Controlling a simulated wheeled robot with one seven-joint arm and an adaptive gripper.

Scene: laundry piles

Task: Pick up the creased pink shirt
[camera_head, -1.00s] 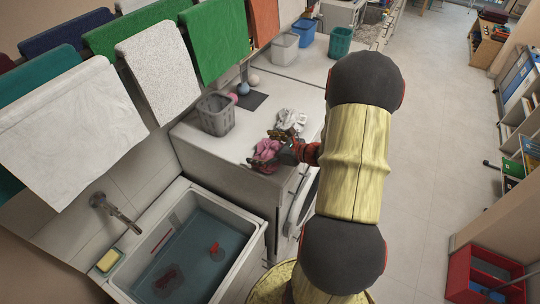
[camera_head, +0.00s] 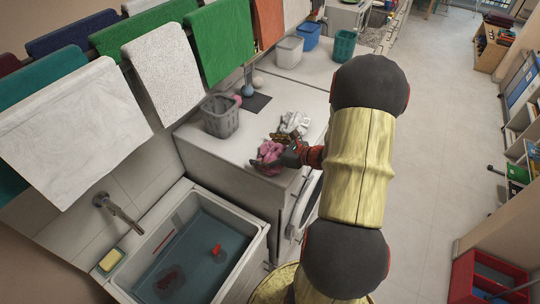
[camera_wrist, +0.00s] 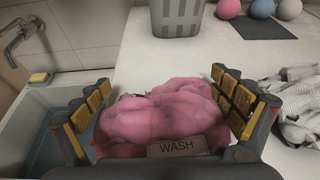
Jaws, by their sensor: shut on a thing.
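The creased pink shirt (camera_head: 268,155) is a crumpled bundle at the front edge of the white machine top, near the sink. In the wrist view the pink shirt (camera_wrist: 165,118) fills the space between the fingers of my gripper (camera_wrist: 158,108). A tag reading "WASH" (camera_wrist: 177,146) lies against it. My gripper, which also shows in the head view (camera_head: 278,150), is shut on the shirt, with one finger on each side. I cannot tell whether the shirt is clear of the surface.
A white-grey crumpled cloth (camera_head: 294,123) lies just beyond the shirt. A grey basket (camera_head: 220,117) and coloured balls (camera_head: 247,89) by a dark mat (camera_head: 256,102) stand further back. A water-filled sink (camera_head: 256,226) is at the front left. Towels hang above the left side.

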